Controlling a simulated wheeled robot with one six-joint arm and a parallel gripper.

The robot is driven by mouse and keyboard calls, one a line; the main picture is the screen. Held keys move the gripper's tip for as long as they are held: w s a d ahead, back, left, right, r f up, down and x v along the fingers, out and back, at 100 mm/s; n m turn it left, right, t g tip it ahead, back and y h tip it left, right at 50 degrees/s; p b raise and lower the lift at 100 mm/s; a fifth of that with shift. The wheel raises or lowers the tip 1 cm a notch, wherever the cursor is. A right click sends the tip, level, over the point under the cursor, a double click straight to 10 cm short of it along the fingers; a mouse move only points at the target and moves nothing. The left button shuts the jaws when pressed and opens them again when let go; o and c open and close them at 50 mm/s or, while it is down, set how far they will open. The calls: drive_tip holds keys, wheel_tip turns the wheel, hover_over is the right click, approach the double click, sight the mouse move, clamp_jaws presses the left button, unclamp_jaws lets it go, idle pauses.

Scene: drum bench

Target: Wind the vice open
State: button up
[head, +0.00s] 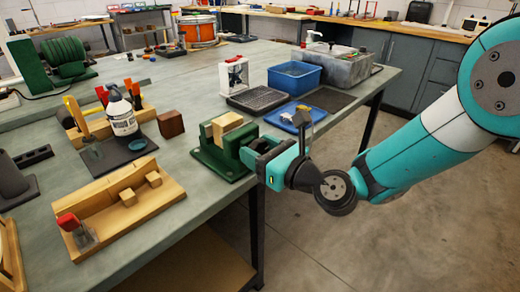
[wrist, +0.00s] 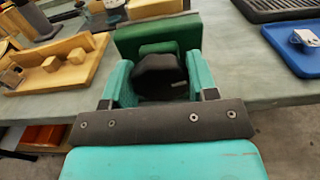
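The green vice (head: 210,160) stands at the right edge of the grey-green bench, with a light wooden block (head: 228,123) at its jaws. It also shows in the wrist view (wrist: 130,38), straight ahead. A dark round knob (wrist: 160,72) is on the vice's near side. My gripper (head: 258,152) reaches the vice from the right in the head view. In the wrist view my gripper's (wrist: 160,85) teal fingers stand on either side of the knob, which fills the gap between them. The gripper hides the knob in the head view.
A wooden fixture (head: 120,205) with pegs lies left of the vice, with a white bottle (head: 122,115) behind it. A blue tray (head: 295,118), a black tray (head: 258,99) and a blue bin (head: 294,77) are behind it. Open floor lies to the right.

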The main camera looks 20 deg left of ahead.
drive_tip(key=shift+c, duration=0.6)
drive_tip(key=shift+n, duration=0.3)
